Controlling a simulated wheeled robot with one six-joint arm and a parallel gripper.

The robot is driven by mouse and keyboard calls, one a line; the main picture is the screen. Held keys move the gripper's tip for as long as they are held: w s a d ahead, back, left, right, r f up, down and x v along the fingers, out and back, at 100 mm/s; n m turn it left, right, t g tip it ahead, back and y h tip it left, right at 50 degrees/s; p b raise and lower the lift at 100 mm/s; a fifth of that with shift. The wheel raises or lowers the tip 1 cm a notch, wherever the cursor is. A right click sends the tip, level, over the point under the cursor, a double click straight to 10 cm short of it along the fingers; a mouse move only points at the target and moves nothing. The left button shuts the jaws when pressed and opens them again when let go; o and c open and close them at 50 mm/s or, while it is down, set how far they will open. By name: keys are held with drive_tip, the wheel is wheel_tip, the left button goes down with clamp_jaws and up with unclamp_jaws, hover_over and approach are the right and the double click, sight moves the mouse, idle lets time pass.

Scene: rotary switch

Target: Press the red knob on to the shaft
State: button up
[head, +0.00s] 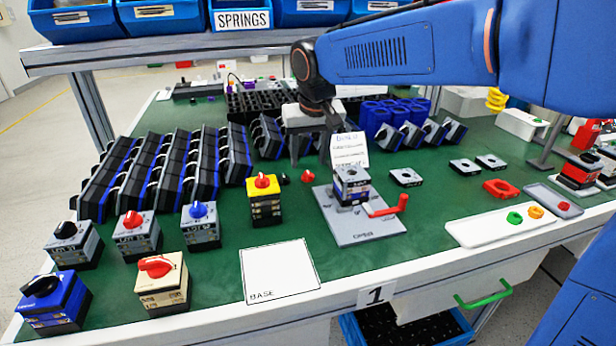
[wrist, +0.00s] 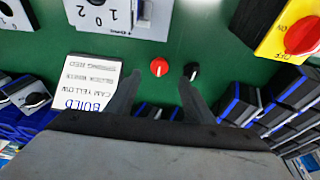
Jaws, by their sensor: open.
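The loose red knob (head: 308,176) lies on the green bench top, left of the fixture. In the wrist view the red knob (wrist: 159,67) sits just beyond and between my fingertips, apart from both. My gripper (head: 314,160) is open and empty above the bench, behind the knob; its two fingers also show in the wrist view (wrist: 160,84). The switch body (head: 351,184) stands upright in the grey fixture plate (head: 363,227). Its face, marked 1 0 2, shows at the top of the wrist view (wrist: 120,14). Its shaft is partly cut off there.
A loose black knob (wrist: 191,71) lies right of the red one, near my right fingertip. A build card (head: 349,149) stands behind the fixture. A red lever (head: 388,206) juts from the fixture. A yellow switch (head: 264,200) stands left. The white BASE sheet (head: 280,270) is bare.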

sight(308, 172)
drive_tip(key=shift+x, duration=2.15)
drive_tip(key=shift+s+d, duration=0.1)
drive_tip(key=shift+d, duration=0.05)
drive_tip(key=c, duration=1.1)
